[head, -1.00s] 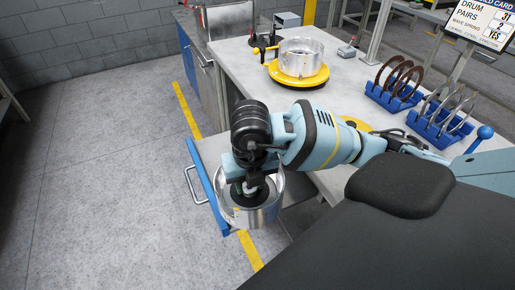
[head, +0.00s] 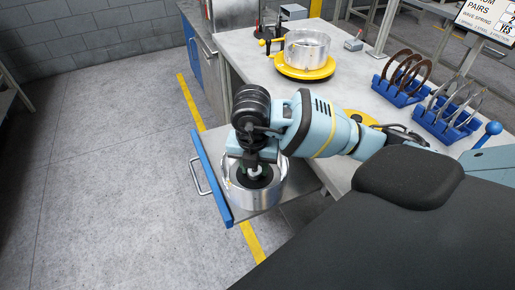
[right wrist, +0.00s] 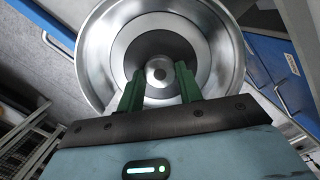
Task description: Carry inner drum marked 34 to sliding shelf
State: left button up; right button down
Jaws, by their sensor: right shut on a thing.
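My right gripper (head: 254,174) points down into a silver metal drum (head: 271,197), over the pulled-out sliding shelf (head: 302,178) with its blue front. In the right wrist view, the green fingers of my right gripper (right wrist: 160,78) are shut on the hub in the middle of the drum (right wrist: 100,62). The drum looks upright. I cannot tell whether its base touches the shelf. No number is readable on it. My left gripper is not in view.
Another silver drum (head: 305,46) stands on a yellow turntable (head: 304,71) on the workbench (head: 250,42). Blue racks (head: 405,88) with rings stand at the right. The shelf's handle (head: 198,177) juts left. The floor at left is clear.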

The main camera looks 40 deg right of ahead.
jog(key=w+d, duration=0.6)
jog(key=w, duration=0.5)
jog(key=shift+w+d+f, duration=0.15)
jog(key=shift+w+f, duration=0.05)
jog(key=shift+f, duration=0.15)
jog(key=shift+w+d+f, duration=0.1)
jog(key=shift+w+f, duration=0.05)
jog(key=shift+f, duration=0.75)
jog(key=shift+w+d+f, duration=0.1)
jog(key=shift+w+f, duration=0.05)
jog(key=shift+f, duration=0.7)
jog(key=shift+f, duration=0.1)
jog(key=c, duration=1.3)
grip_release()
jog(key=shift+s+f, duration=0.15)
jog(key=shift+f, duration=0.1)
jog(key=shift+c, duration=0.2)
jog(key=o, duration=0.4)
jog(key=shift+a, duration=0.1)
